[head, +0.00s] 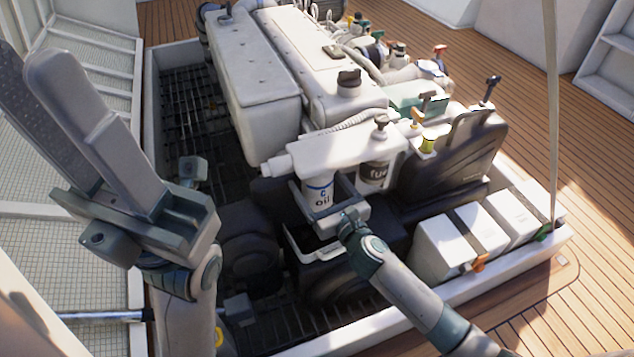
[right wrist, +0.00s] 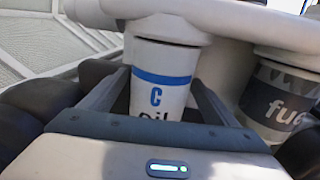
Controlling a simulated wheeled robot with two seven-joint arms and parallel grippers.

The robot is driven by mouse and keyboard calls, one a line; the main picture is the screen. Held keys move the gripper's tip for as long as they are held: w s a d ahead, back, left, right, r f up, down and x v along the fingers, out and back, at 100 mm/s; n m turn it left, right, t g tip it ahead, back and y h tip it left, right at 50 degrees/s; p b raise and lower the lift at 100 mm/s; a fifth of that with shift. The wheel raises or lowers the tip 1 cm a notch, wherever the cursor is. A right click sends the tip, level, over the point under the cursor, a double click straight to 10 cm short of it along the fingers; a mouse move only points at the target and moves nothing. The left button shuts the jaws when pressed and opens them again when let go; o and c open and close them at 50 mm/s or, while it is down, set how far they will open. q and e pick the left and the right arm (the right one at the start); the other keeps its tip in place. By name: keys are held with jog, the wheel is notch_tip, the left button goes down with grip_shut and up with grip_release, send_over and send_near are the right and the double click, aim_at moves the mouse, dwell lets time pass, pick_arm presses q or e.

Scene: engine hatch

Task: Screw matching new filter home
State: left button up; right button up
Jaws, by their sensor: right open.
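The white engine (head: 290,60) sits in a hatch with a dark grated floor (head: 185,110). A white tray (head: 315,250) is below the filter. White batteries (head: 480,230) stand at the right. Dark hoses or pulleys lie close under the filters.

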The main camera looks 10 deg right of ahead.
jog(key=shift+a+m+t+h, duration=0.1)
jog(key=shift+m+t+h, duration=0.2)
jog(key=shift+m+h, duration=0.7)
jog(key=shift+h, duration=0.5)
jog(key=shift+f+m+h+b, duration=0.1)
jog(key=shift+m+h+b, duration=0.45)
jog(key=shift+h, duration=0.35)
jog(key=shift+m+h, duration=0.45)
jog(key=shift+h, duration=0.25)
jog(key=shift+c, duration=0.3)
